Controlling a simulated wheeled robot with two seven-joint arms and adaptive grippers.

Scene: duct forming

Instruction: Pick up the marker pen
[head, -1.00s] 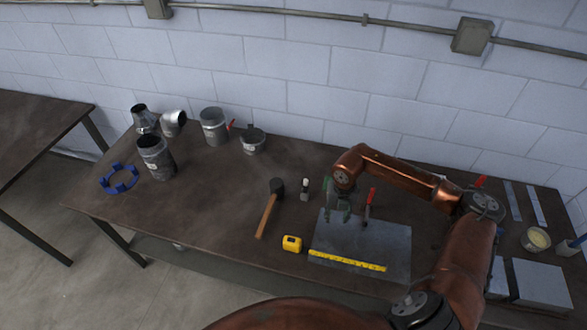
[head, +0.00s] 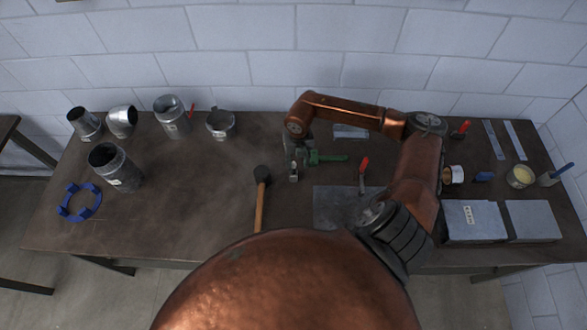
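My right gripper (head: 303,151) is low over the middle of the table, at the end of the copper arm. Green parts show at it and reach to the right; I cannot tell whether they are its fingers or a tool. Its opening is not clear. A small black-and-white upright object (head: 293,172) is just in front of it; I cannot tell whether it is the marker pen. A red-handled tool (head: 364,165) lies to the right. A blue item (head: 484,177) lies at the right. No marker pen is certain. My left gripper is not in view.
A hammer (head: 260,198) lies left of the gripper. A metal sheet (head: 335,203) is partly hidden by my arm. Duct pieces (head: 115,168) and a blue ring (head: 79,202) stand at the left. Grey boxes (head: 475,221) are at the right. The table between ducts and hammer is clear.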

